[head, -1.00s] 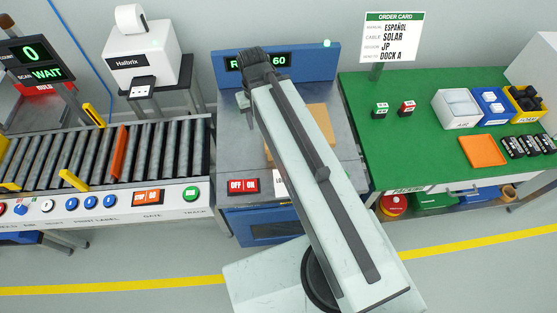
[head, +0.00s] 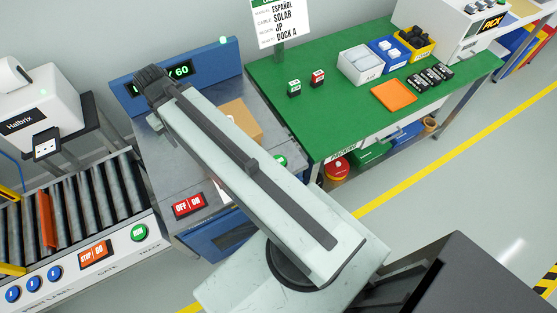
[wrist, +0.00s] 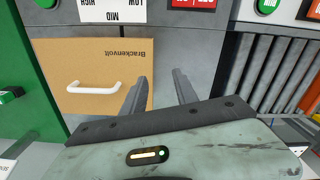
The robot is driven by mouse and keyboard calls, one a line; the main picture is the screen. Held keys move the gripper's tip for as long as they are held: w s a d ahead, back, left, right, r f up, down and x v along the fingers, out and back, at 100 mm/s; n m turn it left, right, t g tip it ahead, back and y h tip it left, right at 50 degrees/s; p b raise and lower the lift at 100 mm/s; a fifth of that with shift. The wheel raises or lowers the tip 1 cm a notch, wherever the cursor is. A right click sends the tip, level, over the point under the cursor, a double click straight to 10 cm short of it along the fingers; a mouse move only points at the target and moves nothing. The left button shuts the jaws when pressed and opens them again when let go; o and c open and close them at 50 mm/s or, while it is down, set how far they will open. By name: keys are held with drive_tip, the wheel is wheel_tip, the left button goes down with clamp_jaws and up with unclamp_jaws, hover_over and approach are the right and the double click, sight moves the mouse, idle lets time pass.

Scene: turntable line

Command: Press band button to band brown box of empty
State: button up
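The brown box (head: 240,118) lies on the grey top of the banding machine, partly hidden by my arm in the head view. In the wrist view the brown box (wrist: 100,58) shows "Brackenvolt" upside down and a white handle. A green button (head: 280,161) sits at the machine's front edge; it also shows at the top of the wrist view (wrist: 47,3), its label unreadable. A red OFF/ON switch (head: 188,204) is left of it. My gripper (head: 150,80) is above the machine's back; in the wrist view (wrist: 160,82) its fingers are apart and empty, beside the box.
The blue display panel (head: 200,62) stands behind the machine. A roller conveyor (head: 80,210) is at left, with a label printer (head: 30,115) behind it. The green packing table (head: 330,120) is at right, holding bins, an orange pad and small blocks. Floor is clear at right.

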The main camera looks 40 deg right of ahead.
clamp_jaws()
idle(1.8)
